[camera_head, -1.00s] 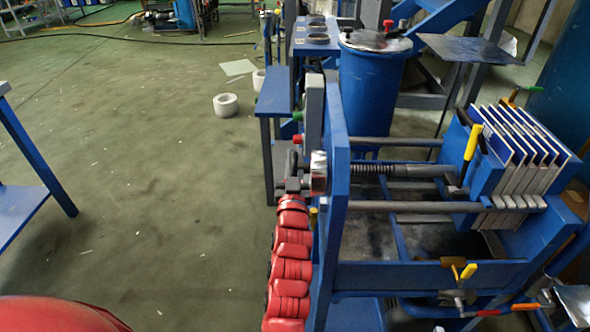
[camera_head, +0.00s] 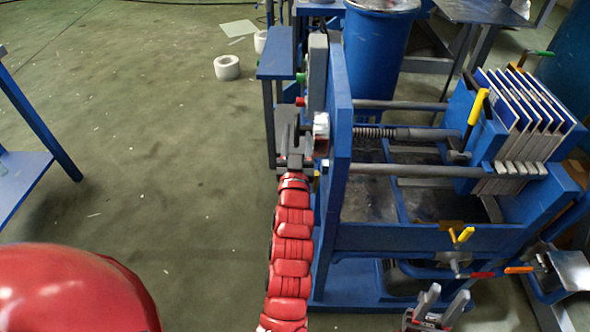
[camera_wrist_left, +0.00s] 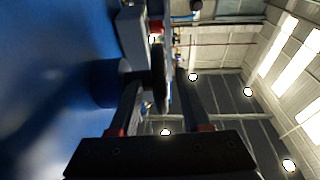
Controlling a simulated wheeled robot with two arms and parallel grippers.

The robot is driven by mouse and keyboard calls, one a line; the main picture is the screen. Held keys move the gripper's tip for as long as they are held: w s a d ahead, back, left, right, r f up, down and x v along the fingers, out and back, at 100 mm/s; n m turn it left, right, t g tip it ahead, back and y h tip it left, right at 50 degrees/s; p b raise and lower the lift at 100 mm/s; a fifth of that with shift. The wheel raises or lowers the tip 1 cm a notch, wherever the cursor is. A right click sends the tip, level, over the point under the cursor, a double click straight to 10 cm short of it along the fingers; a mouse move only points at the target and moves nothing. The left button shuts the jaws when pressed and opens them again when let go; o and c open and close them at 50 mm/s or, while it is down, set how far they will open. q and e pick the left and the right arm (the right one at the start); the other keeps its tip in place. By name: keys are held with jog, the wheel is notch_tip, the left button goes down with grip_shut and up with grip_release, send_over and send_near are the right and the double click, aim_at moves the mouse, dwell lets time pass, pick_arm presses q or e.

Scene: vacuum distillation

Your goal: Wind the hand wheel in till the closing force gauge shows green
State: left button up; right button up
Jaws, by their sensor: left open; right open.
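The hand wheel (camera_head: 321,128), a silver and dark disc seen edge-on, sits on the left face of the blue press frame (camera_head: 336,185). Its screw (camera_head: 375,132) runs right towards the pressing plate. My left gripper (camera_head: 288,135) is open beside the wheel, at its left. In the left wrist view the dark wheel rim (camera_wrist_left: 161,78) stands between the spread fingers (camera_wrist_left: 158,105); I cannot tell whether they touch it. My right gripper (camera_head: 443,302) is open and empty at the bottom, below the press. I cannot make out a gauge face.
A stack of white plates (camera_head: 525,110) stands on the right of the press. A yellow-handled lever (camera_head: 477,107) is beside it. A blue drum (camera_head: 375,55) stands behind. A blue side table (camera_head: 287,64) is beyond the wheel. The floor to the left is open.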

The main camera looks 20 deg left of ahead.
pick_arm(q)
jog(key=p+v, duration=0.2)
jog(key=v, duration=1.1)
jog(key=shift+s, duration=0.2)
jog(key=shift+d, duration=0.1)
